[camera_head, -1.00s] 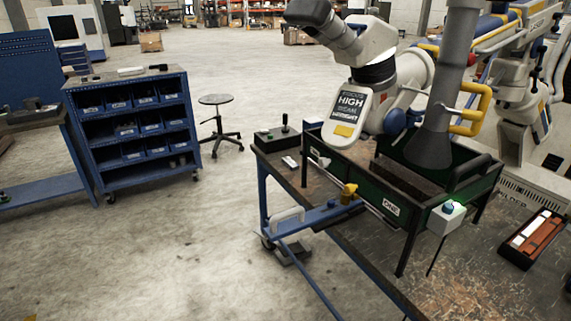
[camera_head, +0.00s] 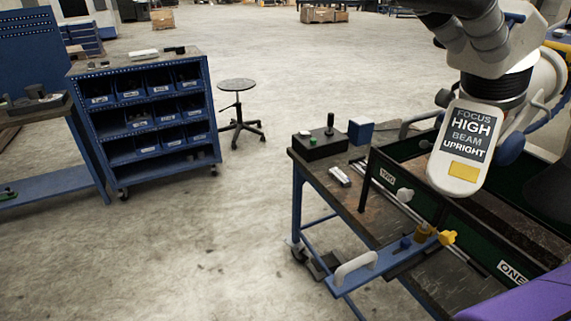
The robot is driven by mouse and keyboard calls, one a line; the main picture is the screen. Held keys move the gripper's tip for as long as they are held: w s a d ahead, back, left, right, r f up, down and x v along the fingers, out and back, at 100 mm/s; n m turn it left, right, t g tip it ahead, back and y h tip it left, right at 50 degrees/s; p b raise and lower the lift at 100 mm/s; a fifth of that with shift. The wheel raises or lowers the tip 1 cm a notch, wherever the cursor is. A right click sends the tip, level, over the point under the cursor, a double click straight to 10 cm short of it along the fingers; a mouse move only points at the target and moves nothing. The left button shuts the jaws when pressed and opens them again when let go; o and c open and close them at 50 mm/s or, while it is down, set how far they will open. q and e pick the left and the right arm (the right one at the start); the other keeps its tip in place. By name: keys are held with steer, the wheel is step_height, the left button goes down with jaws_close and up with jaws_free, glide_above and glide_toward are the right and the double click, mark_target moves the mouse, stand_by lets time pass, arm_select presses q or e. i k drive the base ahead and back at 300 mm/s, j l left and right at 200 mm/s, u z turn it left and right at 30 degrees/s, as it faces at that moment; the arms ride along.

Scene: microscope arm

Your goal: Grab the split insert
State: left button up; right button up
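I cannot pick out a split insert with certainty. The microscope head (camera_head: 490,60) hangs at the upper right, with a white label plate (camera_head: 465,145) reading "FOCUS HIGH BEAM UPRIGHT". Below it is a dark green frame (camera_head: 475,228) with plates marked "TWO" and "ONE". A small pale piece (camera_head: 340,176) lies on the bench left of the frame; it is too small to identify. Neither of my grippers is in view.
The workbench (camera_head: 350,205) carries a black control box (camera_head: 320,145) with a joystick. A blue bar with a white handle (camera_head: 355,268) juts out leftward. A blue bin cart (camera_head: 145,120) and a stool (camera_head: 238,88) stand left. A purple shape (camera_head: 530,302) fills the lower right corner. Open floor lies between.

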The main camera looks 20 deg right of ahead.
mark_target(344, 181)
steer(key=i+j, duration=0.1)
steer(key=i, duration=0.4)
steer(key=i+j, duration=0.1)
steer(key=i, duration=0.4)
steer(key=i+j, duration=0.15)
steer(key=i, duration=0.35)
steer(key=i+z, duration=0.25)
steer(key=z, duration=0.25)
steer(key=i+j+z, duration=0.15)
steer(key=z, duration=0.3)
steer(key=i+j+z, duration=0.2)
steer(key=z, duration=0.3)
steer(key=i+j, duration=0.05)
